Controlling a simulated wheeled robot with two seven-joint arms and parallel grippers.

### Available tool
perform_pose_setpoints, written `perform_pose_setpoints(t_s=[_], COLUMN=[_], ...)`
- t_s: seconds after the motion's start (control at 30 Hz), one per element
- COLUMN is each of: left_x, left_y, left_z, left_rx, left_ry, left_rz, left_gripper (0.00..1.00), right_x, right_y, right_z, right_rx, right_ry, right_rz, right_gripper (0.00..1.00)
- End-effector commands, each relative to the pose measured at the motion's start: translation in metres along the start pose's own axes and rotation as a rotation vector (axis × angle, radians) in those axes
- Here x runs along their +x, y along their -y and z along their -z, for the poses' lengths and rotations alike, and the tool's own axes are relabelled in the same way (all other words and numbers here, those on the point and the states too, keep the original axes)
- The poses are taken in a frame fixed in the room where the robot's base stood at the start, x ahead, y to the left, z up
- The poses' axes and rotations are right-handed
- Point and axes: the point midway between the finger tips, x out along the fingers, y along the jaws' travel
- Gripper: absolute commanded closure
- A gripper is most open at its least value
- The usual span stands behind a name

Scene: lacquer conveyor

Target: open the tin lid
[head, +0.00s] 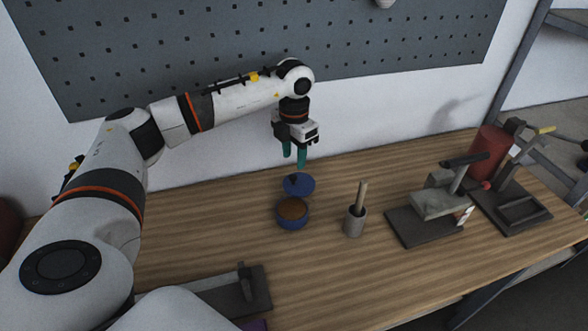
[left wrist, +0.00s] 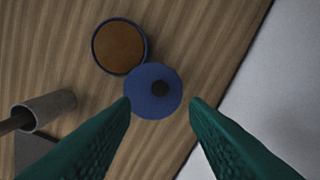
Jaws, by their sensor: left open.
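The blue tin (head: 292,221) stands on the wooden table with its top uncovered, showing a brown filling. In the left wrist view the tin (left wrist: 98,50) is at the upper left. The round blue lid (head: 299,184) with a dark knob lies just behind the tin; the lid (left wrist: 148,98) also shows in the left wrist view, close to or overlapping the tin's edge. My left gripper (head: 294,165) points down above the lid. Its green fingers (left wrist: 160,108) are open and empty, one toward each side of the lid. My right gripper is not in view.
A grey cup (head: 355,221) with a stick in it stands right of the tin. Grey devices (head: 437,202) and a red cylinder (head: 489,151) stand farther right. A dark flat tool (head: 243,288) lies at the front left. A pegboard wall (head: 200,50) rises behind the table.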

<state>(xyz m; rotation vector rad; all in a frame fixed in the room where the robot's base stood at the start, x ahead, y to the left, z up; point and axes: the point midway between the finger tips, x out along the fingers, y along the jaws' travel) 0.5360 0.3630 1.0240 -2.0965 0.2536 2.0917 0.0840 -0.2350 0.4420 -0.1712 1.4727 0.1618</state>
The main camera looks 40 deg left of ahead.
Motion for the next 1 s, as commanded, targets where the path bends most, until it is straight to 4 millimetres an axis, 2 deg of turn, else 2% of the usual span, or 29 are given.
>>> perform_pose_setpoints(t_s=[0.2,0.37,1.0], left_x=[-0.041,-0.059,-0.063], left_y=[0.0,0.0,0.0], left_z=[0.001,0.001,0.0], left_rx=[-0.001,-0.001,0.0], left_ry=[-0.004,-0.002,0.0], left_rz=[0.001,0.001,0.001], left_gripper=[0.59,0.59,0.59], right_x=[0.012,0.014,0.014], right_y=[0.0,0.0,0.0], right_z=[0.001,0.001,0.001], right_rx=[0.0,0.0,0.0], right_ry=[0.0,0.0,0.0], right_rz=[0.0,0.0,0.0], right_gripper=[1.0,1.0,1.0])
